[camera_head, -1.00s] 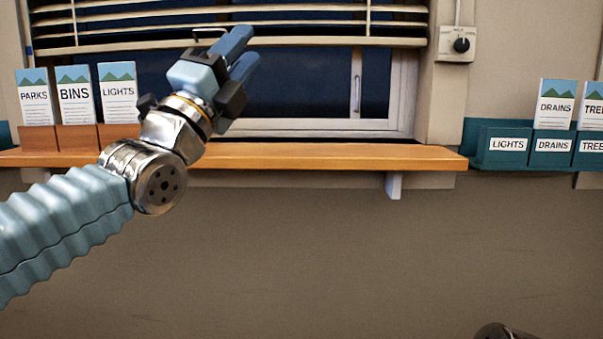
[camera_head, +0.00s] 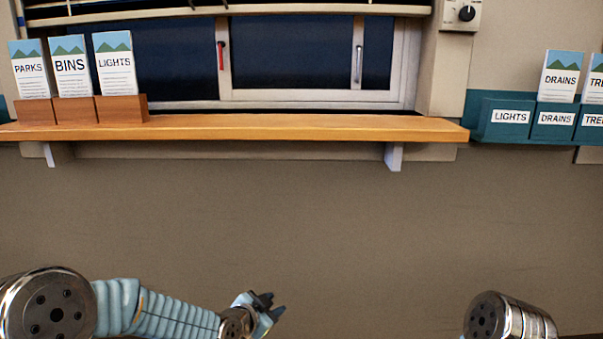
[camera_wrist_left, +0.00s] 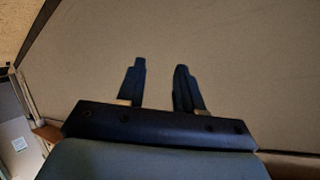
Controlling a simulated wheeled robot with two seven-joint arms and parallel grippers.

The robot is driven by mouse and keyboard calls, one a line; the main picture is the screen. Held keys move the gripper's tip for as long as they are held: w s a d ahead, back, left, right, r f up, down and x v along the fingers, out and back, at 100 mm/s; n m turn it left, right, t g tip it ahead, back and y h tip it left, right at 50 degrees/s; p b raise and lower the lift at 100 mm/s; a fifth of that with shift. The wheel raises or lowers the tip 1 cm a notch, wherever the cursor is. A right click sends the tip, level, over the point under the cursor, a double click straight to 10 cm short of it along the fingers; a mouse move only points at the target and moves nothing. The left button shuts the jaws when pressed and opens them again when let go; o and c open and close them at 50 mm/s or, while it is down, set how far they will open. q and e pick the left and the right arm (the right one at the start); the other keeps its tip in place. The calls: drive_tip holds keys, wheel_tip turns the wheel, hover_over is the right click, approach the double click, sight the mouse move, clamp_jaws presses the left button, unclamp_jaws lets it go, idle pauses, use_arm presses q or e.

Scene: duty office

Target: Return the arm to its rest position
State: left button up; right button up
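My left arm lies low in the head view, running from the lower left to the bottom centre. My left gripper (camera_head: 275,304) is at its end, below the wooden shelf and well apart from it. In the left wrist view the two dark fingers of my left gripper (camera_wrist_left: 160,70) stand apart with nothing between them, in front of a plain wall. Of my right arm only a metal joint (camera_head: 508,318) shows at the lower right; its gripper is out of view.
A wooden shelf (camera_head: 300,127) under the window holds PARKS (camera_head: 29,68), BINS (camera_head: 72,65) and LIGHTS (camera_head: 115,63) leaflets in wooden holders. Teal holders (camera_head: 510,118) with leaflets hang at the right. The wall below the shelf is bare.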

use_arm(q)
drive_tip(key=s+a+f+n+g+y, duration=0.1)
drive_tip(key=s+f+n+g, duration=0.15)
drive_tip(key=s+f, duration=0.5)
drive_tip(key=s+a+f+n+g, duration=0.2)
drive_tip(key=s+f+n, duration=0.15)
drive_tip(key=f, duration=0.65)
drive_tip(key=s+f+n+g, duration=0.3)
drive_tip(key=s+f, duration=0.2)
drive_tip(key=s, duration=0.4)
drive_tip(key=s+a+f+n+g, duration=0.1)
drive_tip(key=s+f+n+g, duration=0.2)
drive_tip(key=s+f, duration=0.3)
drive_tip(key=s, duration=0.4)
drive_tip(key=shift+s+y, duration=0.2)
drive_tip(key=shift+y, duration=0.1)
drive_tip(key=shift+f, duration=0.1)
